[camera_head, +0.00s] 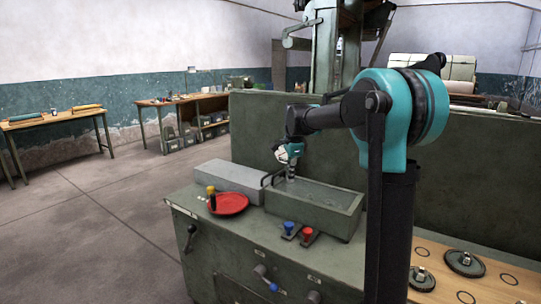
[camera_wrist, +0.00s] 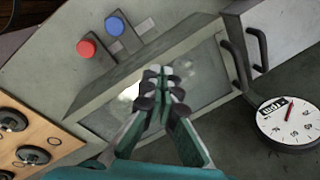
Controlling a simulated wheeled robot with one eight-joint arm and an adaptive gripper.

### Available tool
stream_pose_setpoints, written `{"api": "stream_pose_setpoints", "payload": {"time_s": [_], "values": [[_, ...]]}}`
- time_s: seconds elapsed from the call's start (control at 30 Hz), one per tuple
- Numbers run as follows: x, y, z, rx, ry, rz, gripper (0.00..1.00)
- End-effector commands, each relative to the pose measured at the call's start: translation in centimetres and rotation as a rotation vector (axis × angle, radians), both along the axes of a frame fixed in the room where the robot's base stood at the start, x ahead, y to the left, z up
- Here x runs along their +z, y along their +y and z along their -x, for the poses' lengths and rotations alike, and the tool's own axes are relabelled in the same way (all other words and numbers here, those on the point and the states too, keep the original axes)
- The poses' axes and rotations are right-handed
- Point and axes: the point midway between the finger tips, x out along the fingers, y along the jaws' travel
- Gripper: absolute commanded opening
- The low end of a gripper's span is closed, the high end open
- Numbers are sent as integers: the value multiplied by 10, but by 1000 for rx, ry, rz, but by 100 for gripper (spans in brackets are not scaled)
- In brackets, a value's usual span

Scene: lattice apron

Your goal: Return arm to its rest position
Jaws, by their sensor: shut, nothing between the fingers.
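My arm, with a teal joint housing, reaches out over the green machine bench in the head view. My gripper (camera_head: 291,173) points down over the open green trough (camera_head: 335,198). In the wrist view the fingers of my gripper (camera_wrist: 161,82) are together with nothing between them, in front of the trough (camera_wrist: 90,98). The trough's floor looks shiny, with a bright patch partly hidden by the fingers. I cannot tell how far the fingertips are above it.
A red dish (camera_head: 232,203) and a grey block (camera_head: 232,177) are left of the trough. Blue (camera_head: 288,227) and red (camera_head: 307,233) knobs stand before it. A round white dial (camera_wrist: 290,120) is nearby. A wooden board (camera_head: 440,282) bears dark gear-like discs. A tall green panel (camera_head: 260,125) stands behind.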

Motion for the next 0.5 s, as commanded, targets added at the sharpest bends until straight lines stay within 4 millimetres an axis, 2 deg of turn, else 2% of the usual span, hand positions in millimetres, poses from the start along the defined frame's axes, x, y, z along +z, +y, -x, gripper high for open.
{"api": "stream_pose_setpoints", "payload": {"time_s": [0.03,0.2,0.37,0.5], "values": [[-10,-13,20,74,-18,12,0],[-48,-47,86,373,-79,70,0],[-90,-75,156,651,-133,144,0],[-129,-95,220,890,-171,221,0]]}}
